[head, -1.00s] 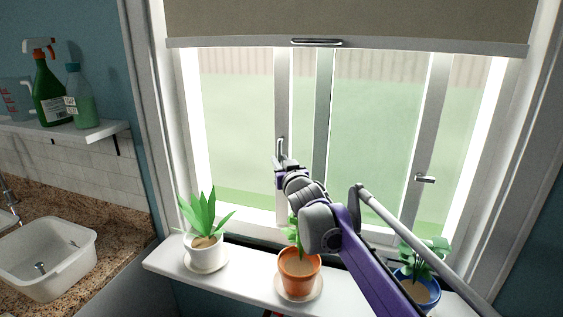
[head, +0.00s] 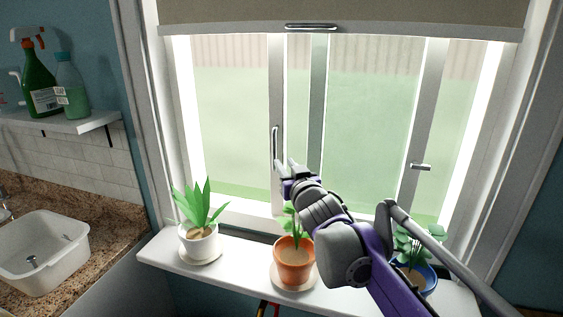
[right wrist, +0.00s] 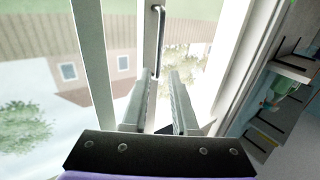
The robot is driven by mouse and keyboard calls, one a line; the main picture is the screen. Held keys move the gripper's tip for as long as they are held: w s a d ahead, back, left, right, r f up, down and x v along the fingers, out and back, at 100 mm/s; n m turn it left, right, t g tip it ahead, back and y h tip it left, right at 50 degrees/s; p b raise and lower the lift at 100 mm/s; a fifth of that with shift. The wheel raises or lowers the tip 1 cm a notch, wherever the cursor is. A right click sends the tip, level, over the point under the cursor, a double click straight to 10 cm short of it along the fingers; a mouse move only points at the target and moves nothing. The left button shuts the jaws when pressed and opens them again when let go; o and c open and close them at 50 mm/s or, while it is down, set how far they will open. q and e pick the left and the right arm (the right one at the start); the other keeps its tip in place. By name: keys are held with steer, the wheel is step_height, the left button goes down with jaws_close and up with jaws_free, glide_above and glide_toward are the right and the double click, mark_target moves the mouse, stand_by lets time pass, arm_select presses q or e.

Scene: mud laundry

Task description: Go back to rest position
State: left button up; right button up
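My right gripper (head: 287,168) is in front of the window, low and just right of the upright window handle (head: 275,143). Its fingers are apart with nothing between them in the right wrist view (right wrist: 158,90). The handle also shows in that view (right wrist: 160,42), beyond the fingertips and apart from them. My right arm reaches in from the lower right over the sill. My left gripper is in neither view.
On the white sill (head: 233,262) stand a white-potted plant (head: 198,243), an orange-potted plant (head: 294,262) and a blue-potted plant (head: 428,277) partly behind my arm. A second window handle (head: 420,167) is at right. A white basin (head: 45,252) and bottle shelf (head: 65,123) are at left.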

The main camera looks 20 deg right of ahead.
steer(key=shift+s, duration=0.4)
steer(key=s+a+f+g, duration=0.3)
steer(key=s+f+g, duration=0.9)
steer(key=s+f, duration=2.2)
steer(key=shift+s+a+f+g+p, duration=0.15)
steer(key=shift+s+f+g+p, duration=0.2)
steer(key=shift+s, duration=0.25)
